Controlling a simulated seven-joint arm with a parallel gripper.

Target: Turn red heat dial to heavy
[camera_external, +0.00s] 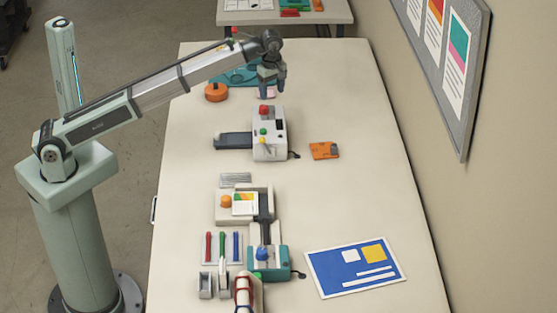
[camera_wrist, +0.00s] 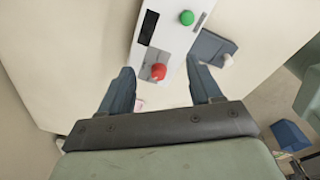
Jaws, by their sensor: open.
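The red heat dial (camera_external: 264,109) is a round knob on the far end of a white laminator (camera_external: 276,149). It also shows in the wrist view (camera_wrist: 158,72). My gripper (camera_external: 272,94) is just past the dial in the outside view, with fingers pointing down. In the wrist view the open fingers (camera_wrist: 159,68) appear on either side of the dial, with gaps on both sides. I see no contact, and the height between fingertips and dial cannot be told. The dial's setting marks are too small to read.
A green knob (camera_wrist: 186,18) sits along the laminator from the dial. A dark tray (camera_external: 233,141) juts out left. An orange packet (camera_external: 324,150) lies to the right, an orange round object (camera_external: 216,92) to the left. A teal machine (camera_external: 267,262) stands nearer. The table's right side is mostly clear.

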